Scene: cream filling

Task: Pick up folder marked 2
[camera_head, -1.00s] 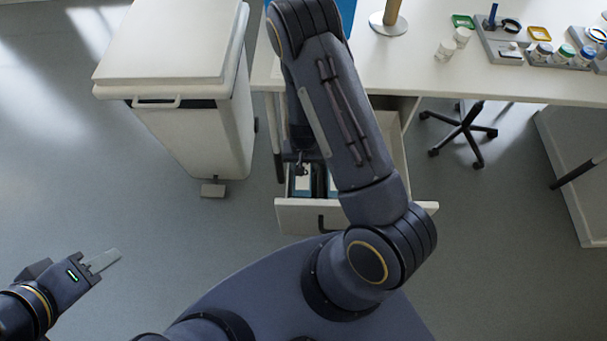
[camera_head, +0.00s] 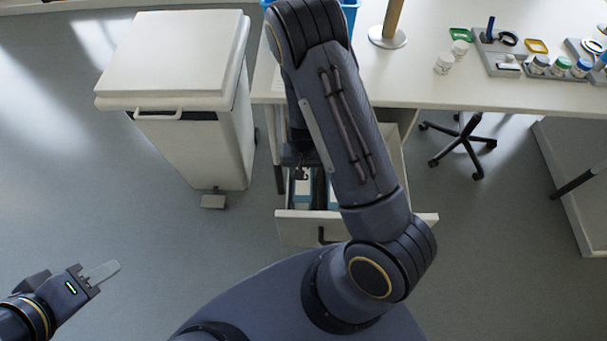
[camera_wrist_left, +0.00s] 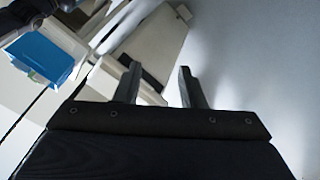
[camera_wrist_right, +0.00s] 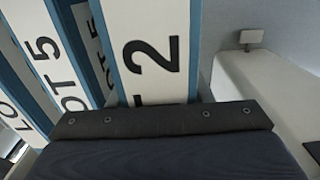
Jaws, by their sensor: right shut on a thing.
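The folder marked 2 (camera_wrist_right: 143,62) has a white label and blue edges and fills the middle of the right wrist view, right against my right gripper. My right gripper (camera_head: 301,172) is over the open drawer (camera_head: 293,228) in the head view, mostly hidden by its arm. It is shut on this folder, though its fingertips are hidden. My left gripper (camera_head: 104,271) is empty and away at the lower left. Its two fingers stand apart in the left wrist view (camera_wrist_left: 158,88). A blue flat thing (camera_wrist_left: 45,55) shows there beneath a dark arm.
A white bin (camera_head: 190,120) stands left of the drawer. The desk (camera_head: 440,90) above holds jars and trays. A wheeled chair base (camera_head: 460,140) is at the right. Floor at the left is clear.

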